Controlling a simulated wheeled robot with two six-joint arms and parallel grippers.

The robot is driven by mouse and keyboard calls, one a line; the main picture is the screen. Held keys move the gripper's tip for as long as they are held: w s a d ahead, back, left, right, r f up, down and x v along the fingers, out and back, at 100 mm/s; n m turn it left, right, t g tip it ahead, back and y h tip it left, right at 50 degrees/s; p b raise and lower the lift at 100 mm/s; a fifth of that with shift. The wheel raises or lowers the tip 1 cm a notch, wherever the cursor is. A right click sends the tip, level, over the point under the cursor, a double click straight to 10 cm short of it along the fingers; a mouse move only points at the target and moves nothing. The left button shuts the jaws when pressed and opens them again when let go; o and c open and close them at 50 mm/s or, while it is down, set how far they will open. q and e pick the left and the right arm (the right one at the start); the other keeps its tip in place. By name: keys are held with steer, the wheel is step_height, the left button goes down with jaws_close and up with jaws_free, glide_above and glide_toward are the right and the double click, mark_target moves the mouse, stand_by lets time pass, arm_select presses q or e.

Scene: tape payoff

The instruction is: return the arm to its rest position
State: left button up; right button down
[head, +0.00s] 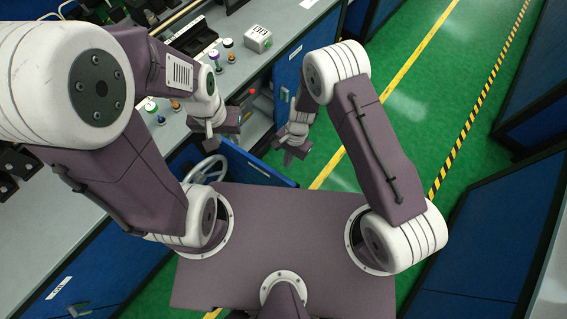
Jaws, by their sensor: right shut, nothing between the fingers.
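My two purple-and-white arms rise from my purple body in the head view. My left gripper (211,141) hangs by the edge of the grey workbench (240,75), at the end of the arm folded on the left. Its fingers overlap in this view, so its opening cannot be made out. My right gripper (290,157) points down over the floor side of the bench, right of the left gripper. It is shut and empty, apart from the bench.
Green floor (400,95) with yellow lines is clear at right. Blue cabinets (490,235) stand at the far right.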

steer(key=shift+w+d+r, duration=0.15)
steer(key=shift+d+r, duration=0.05)
steer(key=shift+r, duration=0.05)
steer(key=w+d+r+m+t+y, duration=0.1)
steer(key=w+d+r+m+t, duration=0.15)
steer(key=w+r, duration=0.65)
steer(key=d+r+n+t, duration=0.1)
steer(key=d+r+t, duration=0.1)
steer(key=d+r, duration=0.7)
steer(key=s+d+r+n+h, duration=0.1)
steer(key=s+d+r+n, duration=0.1)
steer(key=s, duration=0.4)
steer(key=s+d+r+n+h, duration=0.1)
steer(key=s+d+r+n, duration=0.1)
steer(key=s+d+n, duration=0.3)
steer(key=shift+s+d+r+g, duration=0.15)
steer(key=shift+s+d+g, duration=0.25)
steer(key=shift+s, duration=0.6)
